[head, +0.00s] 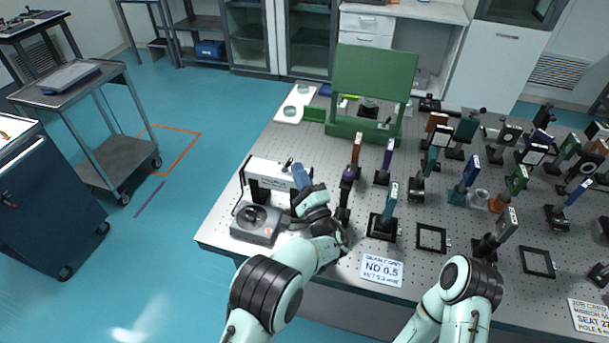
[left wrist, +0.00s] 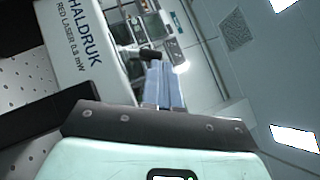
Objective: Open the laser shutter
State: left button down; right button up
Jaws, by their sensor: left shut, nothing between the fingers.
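The white laser housing (head: 283,173) stands at the left end of the optical table. It fills the upper left of the left wrist view (left wrist: 85,50), with print reading HALDRUK RED LASER 0.8 mW. A small pale lever with a black tip (left wrist: 148,53) shows beside the housing, just beyond my fingers; I cannot tell whether it is the shutter or its position. My left gripper (head: 299,176) is at the right end of the housing, its blue fingers (left wrist: 165,85) shut and empty. Contact with the lever is unclear. My right gripper is out of view.
A grey unit with a black round top (head: 256,217) stands in front of the laser. Several posted optics, including a purple one (head: 387,155), crowd the perforated table (head: 225,225) to the right. A green screen (head: 373,75) stands behind. A sign (head: 382,270) lies near the front edge.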

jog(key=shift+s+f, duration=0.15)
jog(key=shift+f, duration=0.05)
pick_arm(q)
jog(key=shift+r+n+g+b, duration=0.25)
jog(key=shift+n+g+b, duration=0.2)
jog(key=shift+n+g, duration=0.2)
jog(key=n+g+b, duration=0.1)
jog(key=a+r+n+g+b, duration=0.1)
jog(key=n, duration=0.1)
jog(key=shift+w+r, duration=0.1)
jog(key=shift+r, duration=0.05)
jog(key=shift+w+a+r+n+g+h+b, duration=0.1)
jog(key=shift+a+r+n+g+h+b, duration=0.2)
jog(key=shift+n+g+b, duration=0.25)
jog(key=shift+w+a+r+n+g+h+b, duration=0.15)
jog(key=shift+a+r+n+g+h, duration=0.1)
jog(key=shift+n+g, duration=0.2)
jog(key=shift+w+a+r+n+g+h+b, duration=0.15)
jog(key=shift+a+n+g+h, duration=0.1)
jog(key=shift+n+g, duration=0.15)
jog(key=shift+s+d, duration=0.1)
jog(key=shift+s, duration=0.05)
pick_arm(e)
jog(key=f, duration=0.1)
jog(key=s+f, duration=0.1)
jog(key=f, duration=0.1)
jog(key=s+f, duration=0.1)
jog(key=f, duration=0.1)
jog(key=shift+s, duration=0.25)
